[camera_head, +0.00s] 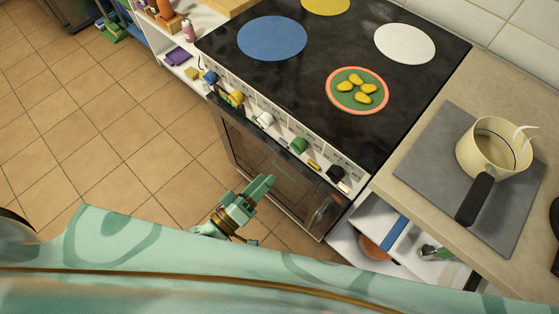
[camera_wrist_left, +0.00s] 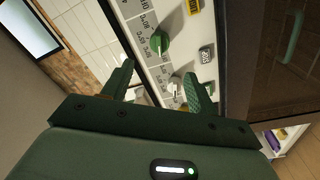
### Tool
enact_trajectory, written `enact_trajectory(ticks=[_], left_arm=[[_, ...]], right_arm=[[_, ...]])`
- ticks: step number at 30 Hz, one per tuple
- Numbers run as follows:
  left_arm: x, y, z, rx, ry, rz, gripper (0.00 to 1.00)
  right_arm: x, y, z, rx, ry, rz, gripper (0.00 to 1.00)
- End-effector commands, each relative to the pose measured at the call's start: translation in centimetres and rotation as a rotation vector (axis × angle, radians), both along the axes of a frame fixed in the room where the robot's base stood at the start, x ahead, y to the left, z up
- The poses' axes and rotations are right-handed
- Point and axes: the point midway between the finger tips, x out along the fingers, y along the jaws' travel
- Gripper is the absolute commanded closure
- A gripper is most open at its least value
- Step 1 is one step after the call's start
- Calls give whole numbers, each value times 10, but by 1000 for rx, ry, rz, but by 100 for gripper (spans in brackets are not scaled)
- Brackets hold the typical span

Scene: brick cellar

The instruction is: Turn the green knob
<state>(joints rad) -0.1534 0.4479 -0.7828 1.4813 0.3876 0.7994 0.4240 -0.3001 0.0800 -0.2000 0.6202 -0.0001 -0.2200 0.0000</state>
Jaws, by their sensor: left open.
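The green knob (camera_head: 299,146) sits on the white front panel of the stove, between the white knob (camera_head: 264,120) and the black knob (camera_head: 335,173). In the left wrist view the green knob (camera_wrist_left: 161,44) shows beyond the fingertips, beside printed markings. My left gripper (camera_head: 266,185) is open and empty, in front of the oven door, below and to the left of the green knob, apart from it. Its two fingers (camera_wrist_left: 158,80) are spread in the left wrist view, with nothing between them touching. My right gripper is not in view.
A blue knob (camera_head: 209,77) and yellow knob (camera_head: 236,97) share the panel. The black cooktop (camera_head: 310,80) bears a plate (camera_head: 334,98) with yellow pieces. A cream pot (camera_head: 484,150) stands on a grey mat (camera_head: 425,145) at right. An open drawer (camera_head: 345,245) lies right of the oven.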

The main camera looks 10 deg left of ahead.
Motion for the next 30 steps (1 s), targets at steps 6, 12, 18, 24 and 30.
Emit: enact_trajectory(ticks=[6, 12, 18, 24, 30], left_arm=[[-32, 18, -3, 0, 0, -1, 41], [-38, 22, -3, -1, -1, 0, 41], [-38, 22, -3, 0, 0, 1, 41], [-38, 22, -3, 0, 0, 1, 41], [-43, 15, -17, 123, 1, -41, 41]], right_arm=[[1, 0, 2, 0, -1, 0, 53], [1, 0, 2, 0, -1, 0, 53], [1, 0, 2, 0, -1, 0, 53], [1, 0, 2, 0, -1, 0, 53], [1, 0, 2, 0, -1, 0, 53]])
